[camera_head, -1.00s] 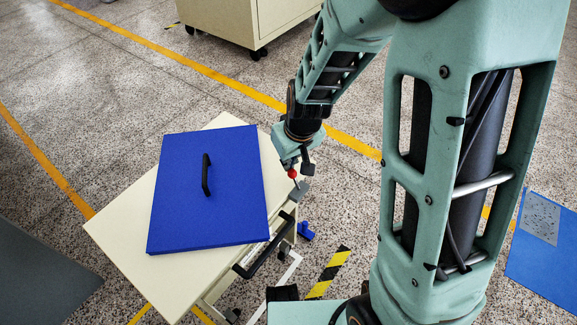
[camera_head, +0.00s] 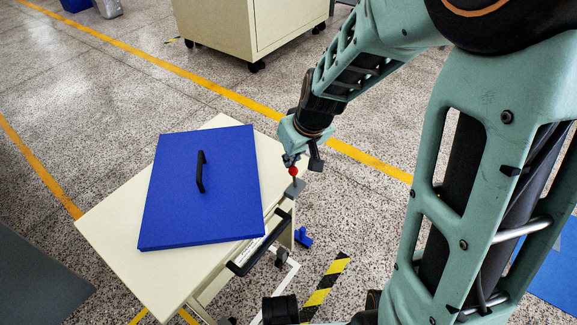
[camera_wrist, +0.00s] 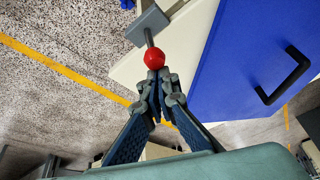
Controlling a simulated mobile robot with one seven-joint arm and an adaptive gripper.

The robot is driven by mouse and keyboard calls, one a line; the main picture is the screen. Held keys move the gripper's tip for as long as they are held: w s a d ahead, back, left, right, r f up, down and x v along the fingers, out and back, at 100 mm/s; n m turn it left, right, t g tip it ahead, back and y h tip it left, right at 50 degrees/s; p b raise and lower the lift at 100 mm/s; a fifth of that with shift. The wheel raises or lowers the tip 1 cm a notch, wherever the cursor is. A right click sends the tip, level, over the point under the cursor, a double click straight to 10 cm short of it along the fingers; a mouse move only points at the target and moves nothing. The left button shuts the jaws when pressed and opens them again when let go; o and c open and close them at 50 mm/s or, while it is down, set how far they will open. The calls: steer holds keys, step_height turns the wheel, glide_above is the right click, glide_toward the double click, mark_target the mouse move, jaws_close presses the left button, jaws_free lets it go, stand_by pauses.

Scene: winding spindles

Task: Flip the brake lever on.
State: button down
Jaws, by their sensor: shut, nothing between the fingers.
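The brake lever is a thin rod with a red ball knob (camera_head: 293,171), rising from a grey base (camera_head: 296,188) at the right corner of a cream cart (camera_head: 110,225). In the wrist view the red knob (camera_wrist: 154,58) is just beyond my fingertips, with the rod and grey base (camera_wrist: 146,25) behind it. My gripper (camera_head: 291,160) is at the knob, its fingers together and holding nothing. In the wrist view the fingertips (camera_wrist: 160,83) are close to the knob; I cannot tell whether they touch it.
A blue panel (camera_head: 215,215) with a black handle (camera_head: 201,172) lies on the cart top. A black push handle (camera_head: 262,243) runs along the cart's near right edge. A cream cabinet on castors (camera_head: 225,30) stands behind.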

steer(key=shift+s+d+b, duration=0.55)
steer(key=shift+s+d, duration=0.05)
steer(key=shift+d, duration=0.15)
steer(key=shift+r, duration=0.15)
steer(key=shift+r+p, duration=0.65)
steer(key=shift+r, duration=0.15)
